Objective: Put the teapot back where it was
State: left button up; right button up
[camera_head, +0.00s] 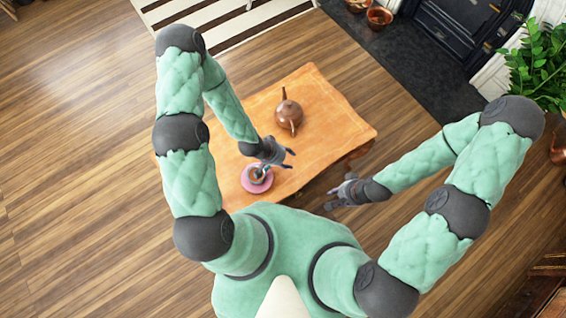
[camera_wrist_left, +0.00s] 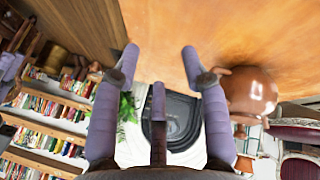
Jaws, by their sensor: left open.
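The brown teapot (camera_head: 289,115) stands on the orange wooden table (camera_head: 330,130), towards its far side. My left gripper (camera_head: 290,159) is over the table, on the near side of the teapot and apart from it. It is open and empty. My right gripper (camera_head: 329,198) is off the table's near right edge, away from the teapot. It is too small to tell whether it is open.
A pink saucer (camera_head: 247,186) with a cup on it sits on the table, close beside my left gripper. The table's right part is clear. A black stove or fireplace (camera_head: 465,30) and a green plant (camera_head: 540,65) are beyond to the right. A striped rug (camera_head: 225,20) lies behind.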

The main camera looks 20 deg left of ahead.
pick_arm(q)
jog(key=s+d+r+n+g+y, duration=0.1)
jog(key=s+n+g, duration=0.1)
jog(key=s, duration=0.6)
jog(key=shift+s+d+r+g, duration=0.25)
jog(key=shift+s+r+g, duration=0.15)
dwell(0.5)
